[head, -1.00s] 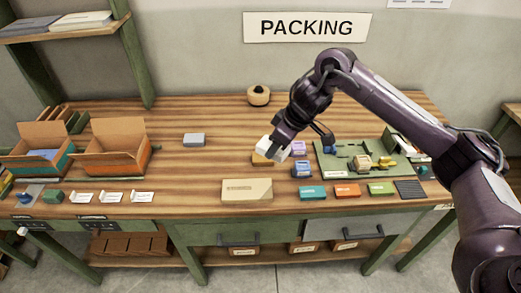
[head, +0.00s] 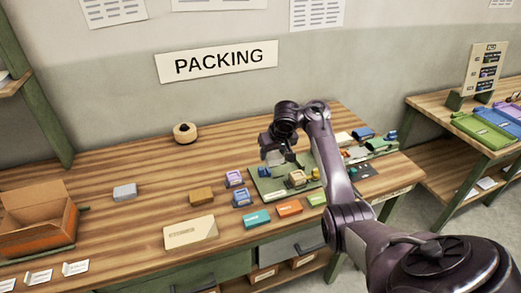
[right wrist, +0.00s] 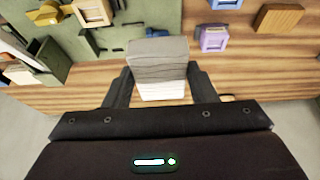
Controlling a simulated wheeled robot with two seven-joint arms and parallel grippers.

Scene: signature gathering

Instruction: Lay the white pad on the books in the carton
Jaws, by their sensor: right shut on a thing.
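The white pad (right wrist: 159,68) is between the fingers of my right gripper (right wrist: 160,88) in the right wrist view, its paper layers showing at the side. In the head view my right gripper (head: 278,157) is shut on the pad, over the green board's left part; the pad is mostly hard to make out there. An open brown and orange carton (head: 38,219) stands at the left edge of the head view, far from the gripper. Whether books lie in it cannot be seen. My left gripper is not in view.
A grey block (head: 125,192), a brown block (head: 201,196) and a cream box (head: 190,232) lie between the carton and gripper. Purple and blue items (head: 234,178) are beside the green board (head: 270,186). A tape roll (head: 185,132) is at the back.

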